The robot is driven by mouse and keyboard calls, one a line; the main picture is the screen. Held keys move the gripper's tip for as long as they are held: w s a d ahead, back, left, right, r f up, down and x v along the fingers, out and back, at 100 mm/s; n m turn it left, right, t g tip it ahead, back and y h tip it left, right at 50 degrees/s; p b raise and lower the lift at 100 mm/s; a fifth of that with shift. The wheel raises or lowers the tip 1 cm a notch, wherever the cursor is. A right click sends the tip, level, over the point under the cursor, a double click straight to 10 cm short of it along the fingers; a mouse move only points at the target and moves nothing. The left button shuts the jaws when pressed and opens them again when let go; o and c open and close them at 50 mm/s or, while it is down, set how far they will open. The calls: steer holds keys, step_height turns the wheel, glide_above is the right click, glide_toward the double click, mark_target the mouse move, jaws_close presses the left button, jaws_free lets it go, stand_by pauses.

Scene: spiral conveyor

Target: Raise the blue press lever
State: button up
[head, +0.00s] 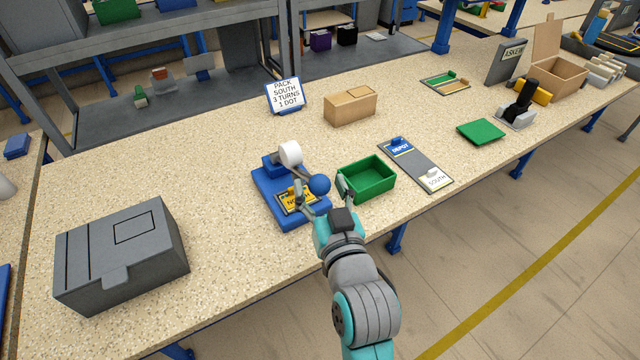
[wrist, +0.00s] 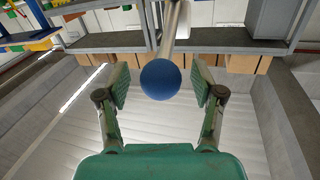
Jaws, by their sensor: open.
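The blue press (head: 265,195) stands on the speckled workbench, with a white cylinder (head: 290,153) on top and a yellow label on its base. Its lever is a grey rod ending in a blue ball knob (head: 319,184), which points toward the front right. My gripper (head: 322,195) is open at the knob. In the wrist view the blue knob (wrist: 161,79) sits between the two open fingertips of my gripper (wrist: 160,85), with a gap on each side. The grey lever rod (wrist: 174,30) runs up and away from the knob.
A green bin (head: 368,180) stands close to the right of my gripper. A grey box (head: 120,255) is at the left, and a sign (head: 285,95) and a cardboard box (head: 350,106) are behind the press. The bench is clear between the grey box and press.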

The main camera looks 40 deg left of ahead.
steer(key=shift+w+a, duration=0.2)
steer(key=shift+a, duration=0.15)
jaws_close()
